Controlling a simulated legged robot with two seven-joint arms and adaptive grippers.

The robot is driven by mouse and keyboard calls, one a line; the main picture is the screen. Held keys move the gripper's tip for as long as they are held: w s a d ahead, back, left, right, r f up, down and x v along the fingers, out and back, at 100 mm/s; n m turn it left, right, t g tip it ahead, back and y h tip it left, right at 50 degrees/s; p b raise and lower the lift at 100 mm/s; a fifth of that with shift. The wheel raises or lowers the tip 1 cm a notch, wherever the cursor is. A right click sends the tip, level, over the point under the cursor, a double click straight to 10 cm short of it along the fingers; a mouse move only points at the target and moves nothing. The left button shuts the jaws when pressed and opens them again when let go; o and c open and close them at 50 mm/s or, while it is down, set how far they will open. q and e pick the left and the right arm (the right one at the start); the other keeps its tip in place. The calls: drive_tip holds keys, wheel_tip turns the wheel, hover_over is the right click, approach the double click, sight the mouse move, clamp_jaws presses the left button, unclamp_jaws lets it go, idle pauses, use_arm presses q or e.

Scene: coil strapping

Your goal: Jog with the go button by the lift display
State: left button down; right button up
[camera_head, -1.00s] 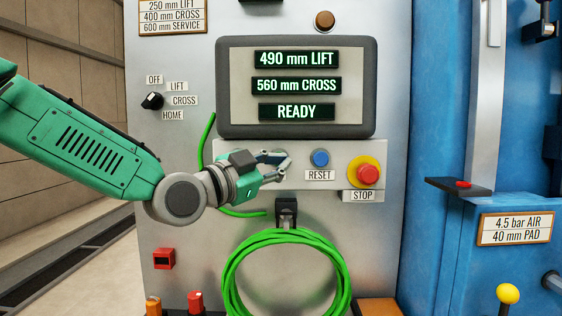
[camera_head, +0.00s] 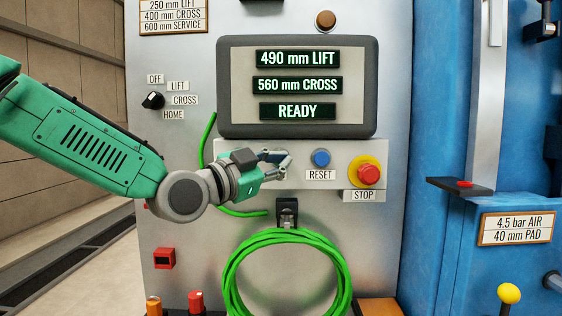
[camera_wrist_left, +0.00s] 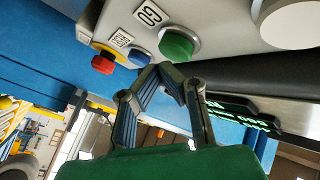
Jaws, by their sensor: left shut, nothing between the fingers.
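The lift display (camera_head: 297,58) reads 490 mm LIFT and stands above 560 mm CROSS and READY on one grey-framed screen. My left gripper (camera_head: 287,164) is just below this screen, left of the blue RESET button (camera_head: 320,158). In the head view the go button is hidden behind it. In the left wrist view the green go button (camera_wrist_left: 177,45) shows beside its GO label (camera_wrist_left: 150,13). My left gripper (camera_wrist_left: 172,72) is shut and empty, its fingertips close to the green button; I cannot tell whether they touch. My right gripper is not in view.
The red STOP button (camera_head: 369,174) on its yellow ring sits right of RESET. A black selector knob (camera_head: 153,100) is at the upper left of the panel. A coiled green hose (camera_head: 232,285) hangs below from a black hook (camera_head: 288,212). A blue machine (camera_head: 435,120) stands on the right.

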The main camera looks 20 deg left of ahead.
use_arm(q)
drive_tip(key=shift+w+a, duration=0.1)
drive_tip(key=shift+a, duration=0.05)
idle(0.3)
drive_tip(key=shift+w+a, duration=0.1)
drive_tip(key=shift+w, duration=0.4)
idle(1.9)
drive_tip(key=shift+s, duration=0.1)
drive_tip(key=shift+s+b, duration=0.4)
drive_tip(key=shift+s, duration=0.45)
drive_tip(key=s, duration=0.1)
drive_tip(key=s+d+b, duration=0.1)
drive_tip(key=s, duration=0.2)
drive_tip(key=shift+s+d, duration=0.35)
drive_tip(key=shift+f+b, duration=0.15)
drive_tip(key=shift+b, duration=0.15)
